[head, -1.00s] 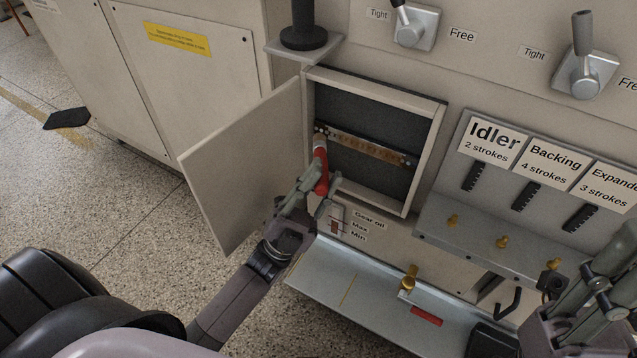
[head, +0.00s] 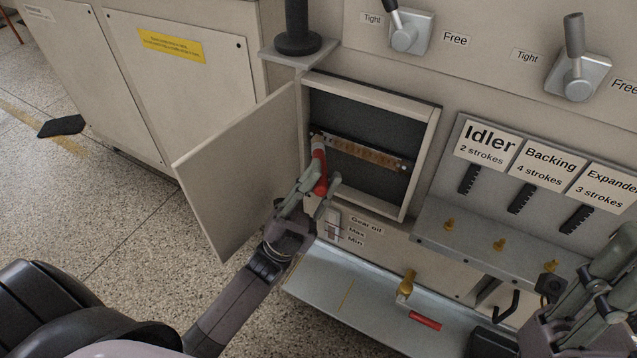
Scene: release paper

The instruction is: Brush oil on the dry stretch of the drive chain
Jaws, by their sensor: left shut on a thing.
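The drive chain (head: 368,153) runs across the open recess in the machine, sloping down to the right. Its middle stretch looks brown and dull, and its two ends look darker. My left gripper (head: 321,190) is shut on the red handle of a brush (head: 320,172). The brush points up, with its tip at the chain's left end; whether the bristles touch it I cannot tell. My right gripper (head: 600,290) is at the lower right, in front of the panel; its fingertips are not clear.
The recess door (head: 240,170) stands open to the left of my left arm. A grey tray (head: 360,300) lies below, with a brass tap (head: 406,286) and a red-handled item (head: 425,320). Labelled plates (head: 485,142) and brass nipples (head: 449,224) are to the right.

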